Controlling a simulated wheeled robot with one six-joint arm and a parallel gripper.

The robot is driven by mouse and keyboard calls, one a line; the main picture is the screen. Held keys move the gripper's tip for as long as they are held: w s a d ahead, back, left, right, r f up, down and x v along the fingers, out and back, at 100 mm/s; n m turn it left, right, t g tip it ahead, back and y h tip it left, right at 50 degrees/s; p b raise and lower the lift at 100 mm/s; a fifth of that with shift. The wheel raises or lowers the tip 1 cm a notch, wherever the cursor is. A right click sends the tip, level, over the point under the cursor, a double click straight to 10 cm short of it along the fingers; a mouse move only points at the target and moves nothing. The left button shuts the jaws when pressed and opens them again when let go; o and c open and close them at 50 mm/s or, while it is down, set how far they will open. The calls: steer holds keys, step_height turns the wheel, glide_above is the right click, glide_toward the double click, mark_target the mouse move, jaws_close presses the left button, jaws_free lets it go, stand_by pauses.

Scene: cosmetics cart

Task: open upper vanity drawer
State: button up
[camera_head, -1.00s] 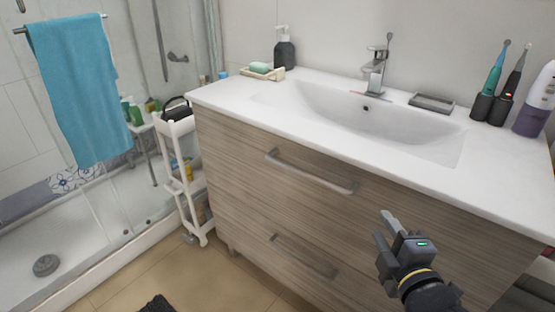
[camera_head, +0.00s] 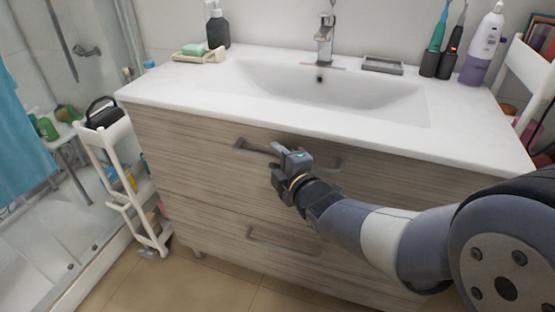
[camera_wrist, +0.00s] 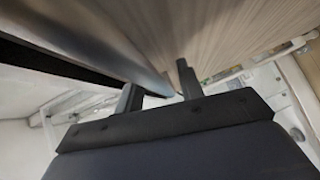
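The upper vanity drawer (camera_head: 190,143) has a wood-grain front and sits closed under the white countertop. Its grey bar handle (camera_head: 252,149) runs across the upper part of the front; my gripper hides the middle of it. My gripper (camera_head: 275,164) is at this handle, left of its middle. In the wrist view the handle bar (camera_wrist: 138,66) passes between the two fingers of my gripper (camera_wrist: 158,84). The fingers stand apart, with a small gap showing between the bar and the right finger.
The lower drawer's handle (camera_head: 280,243) lies below my gripper. The countertop (camera_head: 160,85) with its sink overhangs the drawers. A white cart (camera_head: 128,199) stands close to the vanity's left side. Bare floor (camera_head: 215,283) shows in front.

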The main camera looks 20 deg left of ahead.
steer(key=shift+c, duration=0.2)
jaws_close()
stand_by(0.5)
